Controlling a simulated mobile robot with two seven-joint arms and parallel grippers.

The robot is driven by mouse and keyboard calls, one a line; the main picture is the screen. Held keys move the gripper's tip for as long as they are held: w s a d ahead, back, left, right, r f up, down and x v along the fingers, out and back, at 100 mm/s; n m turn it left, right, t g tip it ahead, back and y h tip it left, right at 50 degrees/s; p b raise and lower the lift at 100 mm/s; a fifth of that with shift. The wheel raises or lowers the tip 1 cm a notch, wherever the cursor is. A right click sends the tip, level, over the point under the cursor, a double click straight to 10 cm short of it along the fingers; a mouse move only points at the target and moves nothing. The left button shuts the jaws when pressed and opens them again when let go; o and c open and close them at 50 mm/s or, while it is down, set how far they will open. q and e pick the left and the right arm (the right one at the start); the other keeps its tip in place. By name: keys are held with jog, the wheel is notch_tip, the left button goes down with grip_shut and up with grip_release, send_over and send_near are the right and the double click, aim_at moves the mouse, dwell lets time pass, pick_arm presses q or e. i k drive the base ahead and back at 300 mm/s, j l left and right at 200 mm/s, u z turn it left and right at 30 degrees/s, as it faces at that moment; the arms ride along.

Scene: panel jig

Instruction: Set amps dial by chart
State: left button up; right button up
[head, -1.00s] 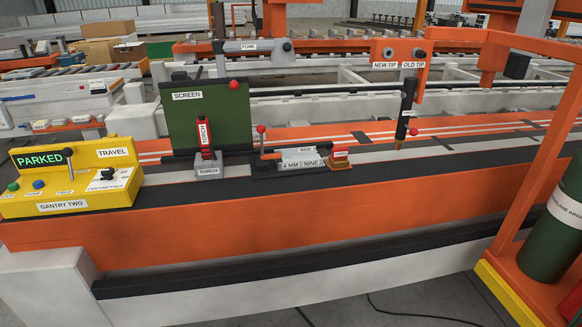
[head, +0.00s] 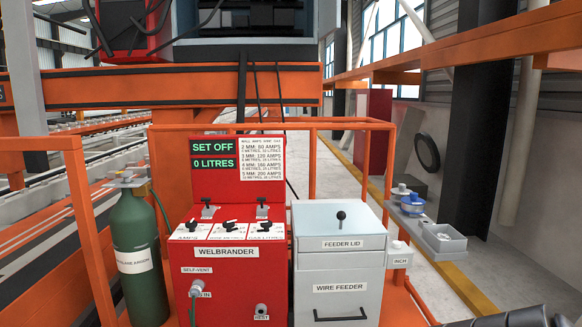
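The red welder box (head: 240,262), labelled WELBRANDER, stands in the middle of the head view. Its sloped top has three black-knobbed dials on white plates. The left one, whose label seems to read AMPS, is the amps dial (head: 191,226). The middle dial (head: 229,226) and right dial (head: 265,226) have labels too small to read surely. The display (head: 213,155) reads SET OFF and 0 LITRES. The chart (head: 262,158) beside it lists 2 MM: 80 AMPS, 3 MM: 120, 4 MM: 160, 5 MM: 200. Neither gripper is in view.
Two small levers (head: 208,211) sit above the dials. A grey wire feeder (head: 340,265) stands close on the right. A green gas cylinder (head: 137,250) stands on the left. Orange rails (head: 330,125) frame the station. A small grey tray (head: 440,238) sits at the right.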

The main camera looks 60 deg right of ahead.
aim_at(192, 224)
jog(key=z, duration=1.65)
jog(key=i+l, duration=0.45)
jog(key=i+l+u, duration=0.15)
jog(key=i+l, duration=0.2)
jog(key=i+l+u, duration=0.15)
jog(key=i+l, duration=0.15)
jog(key=l, duration=0.15)
